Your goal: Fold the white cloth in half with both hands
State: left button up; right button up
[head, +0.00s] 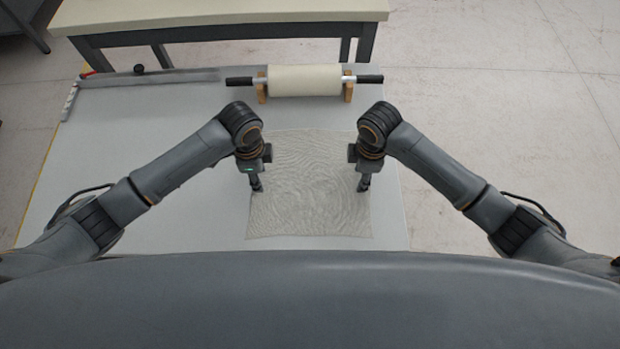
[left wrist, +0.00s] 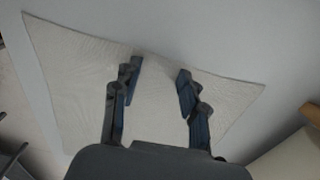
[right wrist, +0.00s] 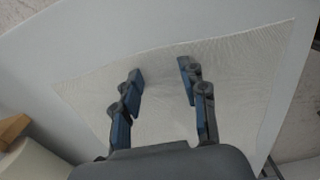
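The white cloth (head: 308,205) lies flat and spread out on the grey table, with fine wrinkles over its surface. My left gripper (head: 257,187) is over the cloth's left edge, about midway along it. My right gripper (head: 363,185) is over the cloth's right edge at a similar height. In the left wrist view the left gripper's fingers (left wrist: 160,75) are apart, with the cloth (left wrist: 85,75) below. In the right wrist view the right gripper's fingers (right wrist: 161,75) are also apart, above the cloth (right wrist: 235,70). I cannot tell whether the fingertips touch the cloth.
A cream roll (head: 305,81) with black handles rests on wooden supports behind the cloth. A long grey bar (head: 150,78) lies at the table's back left. The grey table (head: 130,135) is clear to the left. A second bench (head: 220,14) stands beyond.

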pick_arm(q)
jog(key=shift+f, duration=0.1)
jog(key=c, duration=0.7)
pick_arm(e)
jog(key=c, duration=0.7)
pick_arm(q)
grip_shut()
pick_arm(e)
jog(key=shift+f, duration=0.1)
grip_shut()
pick_arm(q)
jog(key=shift+s, duration=0.1)
pick_arm(e)
jog(key=shift+s, duration=0.15)
